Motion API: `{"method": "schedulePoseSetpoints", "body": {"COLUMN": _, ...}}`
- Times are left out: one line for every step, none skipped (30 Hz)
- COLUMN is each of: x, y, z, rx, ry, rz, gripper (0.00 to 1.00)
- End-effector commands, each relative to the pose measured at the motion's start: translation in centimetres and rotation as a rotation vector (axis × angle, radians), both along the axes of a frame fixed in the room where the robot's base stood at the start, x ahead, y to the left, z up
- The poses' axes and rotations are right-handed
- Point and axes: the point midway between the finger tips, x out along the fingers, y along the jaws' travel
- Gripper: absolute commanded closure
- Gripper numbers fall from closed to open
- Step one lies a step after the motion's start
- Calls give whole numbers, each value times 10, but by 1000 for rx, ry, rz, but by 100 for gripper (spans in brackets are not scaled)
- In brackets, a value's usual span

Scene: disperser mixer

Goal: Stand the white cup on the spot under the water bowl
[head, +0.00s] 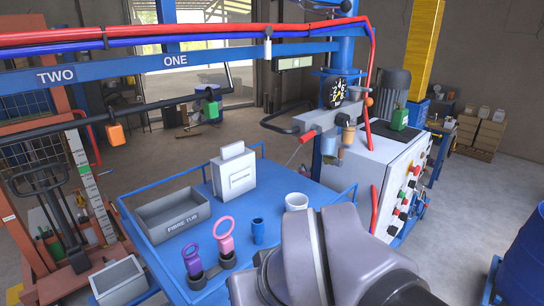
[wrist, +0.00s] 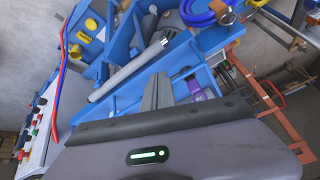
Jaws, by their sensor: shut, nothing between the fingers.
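The white cup (head: 296,201) stands upright on the blue table (head: 265,235), near its right side in the head view. I cannot tell which is the water bowl. The spot under them is not clearly seen. My gripper is out of the head view, where my arm fills the bottom middle. In the wrist view my gripper (wrist: 158,80) is shut and empty, apart from the cup, which I cannot make out there.
The table also bears a grey fibre tub (head: 172,219), a white box (head: 234,173), a blue cup (head: 258,231) and pink (head: 224,239) and purple (head: 192,260) ring-handled tools. A white control cabinet (head: 385,170) stands right. A black handle (head: 281,125) juts over the table.

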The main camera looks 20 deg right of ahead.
Motion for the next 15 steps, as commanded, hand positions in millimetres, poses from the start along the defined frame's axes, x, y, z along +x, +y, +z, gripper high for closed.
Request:
{"method": "schedulePoseSetpoints", "body": {"x": 13, "y": -7, "z": 43, "rx": -92, "ry": 25, "rz": 89, "gripper": 100}}
{"method": "schedulePoseSetpoints", "body": {"x": 25, "y": -14, "z": 56, "rx": -185, "ry": 54, "rz": 183, "gripper": 100}}
{"method": "schedulePoseSetpoints", "body": {"x": 45, "y": -26, "z": 60, "rx": -329, "ry": 103, "rz": 335, "gripper": 100}}
{"method": "schedulePoseSetpoints", "body": {"x": 60, "y": -35, "z": 59, "rx": -433, "ry": 143, "rz": 450, "gripper": 100}}
{"method": "schedulePoseSetpoints", "body": {"x": 76, "y": -44, "z": 54, "rx": -535, "ry": 189, "rz": 569, "gripper": 100}}
{"method": "schedulePoseSetpoints", "body": {"x": 98, "y": -56, "z": 48, "rx": -670, "ry": 257, "rz": 734, "gripper": 100}}
{"method": "schedulePoseSetpoints", "body": {"x": 115, "y": -65, "z": 43, "rx": -765, "ry": 315, "rz": 857, "gripper": 100}}
{"method": "schedulePoseSetpoints", "body": {"x": 133, "y": -73, "z": 37, "rx": -856, "ry": 373, "rz": 981, "gripper": 100}}
{"method": "schedulePoseSetpoints", "body": {"x": 156, "y": -83, "z": 31, "rx": -966, "ry": 455, "rz": 1141, "gripper": 100}}
{"method": "schedulePoseSetpoints", "body": {"x": 172, "y": -89, "z": 26, "rx": -1039, "ry": 515, "rz": 1254, "gripper": 100}}
{"method": "schedulePoseSetpoints", "body": {"x": 187, "y": -94, "z": 22, "rx": -1103, "ry": 573, "rz": 1356, "gripper": 100}}
{"method": "schedulePoseSetpoints", "body": {"x": 205, "y": -99, "z": 17, "rx": -1174, "ry": 645, "rz": 1474, "gripper": 100}}
{"method": "schedulePoseSetpoints", "body": {"x": 216, "y": -102, "z": 15, "rx": -1215, "ry": 690, "rz": 1546, "gripper": 100}}
{"method": "schedulePoseSetpoints", "body": {"x": 225, "y": -105, "z": 12, "rx": -1247, "ry": 731, "rz": 1606, "gripper": 100}}
{"method": "schedulePoseSetpoints", "body": {"x": 233, "y": -107, "z": 10, "rx": -1277, "ry": 769, "rz": 1666, "gripper": 100}}
